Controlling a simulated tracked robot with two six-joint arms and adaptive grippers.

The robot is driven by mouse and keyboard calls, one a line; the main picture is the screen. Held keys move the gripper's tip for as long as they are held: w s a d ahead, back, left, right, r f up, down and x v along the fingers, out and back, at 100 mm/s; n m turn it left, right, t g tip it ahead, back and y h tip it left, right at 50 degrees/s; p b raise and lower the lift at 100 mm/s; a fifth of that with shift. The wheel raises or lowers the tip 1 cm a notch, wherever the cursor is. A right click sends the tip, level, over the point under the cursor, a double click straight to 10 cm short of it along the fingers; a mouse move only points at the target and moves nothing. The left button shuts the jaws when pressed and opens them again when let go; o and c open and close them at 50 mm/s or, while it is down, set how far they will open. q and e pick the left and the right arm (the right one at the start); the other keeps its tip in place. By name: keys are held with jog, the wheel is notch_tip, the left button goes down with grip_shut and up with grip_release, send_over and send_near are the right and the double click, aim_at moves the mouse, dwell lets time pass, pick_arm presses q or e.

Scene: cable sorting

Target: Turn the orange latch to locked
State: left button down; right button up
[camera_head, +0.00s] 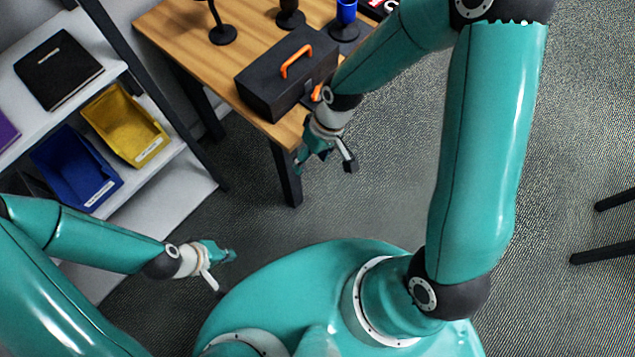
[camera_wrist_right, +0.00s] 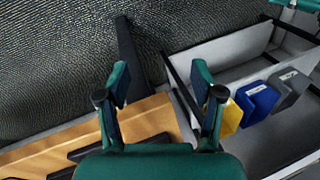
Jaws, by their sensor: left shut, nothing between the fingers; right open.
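A black toolbox (camera_head: 265,90) with an orange handle (camera_head: 296,58) sits on the wooden table. A small orange part, seemingly the latch (camera_head: 316,93), shows on its near side. My right forearm and wrist hide part of that side, so the latch's position cannot be told. My right gripper (camera_head: 325,160) is open and empty, in front of the table's near corner, apart from the toolbox. In the right wrist view, its fingers (camera_wrist_right: 160,88) are spread with nothing between them. My left gripper (camera_head: 222,265) is shut and empty, low beside my base, far from the toolbox.
The wooden table (camera_head: 185,40) also bears dark stands and a blue cup (camera_head: 346,12). A shelf at left holds a yellow bin (camera_head: 125,125), a blue bin (camera_head: 75,165) and a black book (camera_head: 58,70). The grey floor (camera_head: 385,190) is open in front of the table.

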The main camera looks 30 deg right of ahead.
pick_arm(q)
jog(key=shift+r+p, duration=0.55)
jog(key=shift+r, duration=0.1)
pick_arm(e)
jog(key=s+a+f+m, duration=0.3)
jog(key=s+f+m, duration=0.1)
jog(key=s+f, duration=0.4)
jog(key=shift+s+f+t+y, duration=0.3)
jog(key=shift+s+f, duration=0.1)
jog(key=shift+f, duration=1)
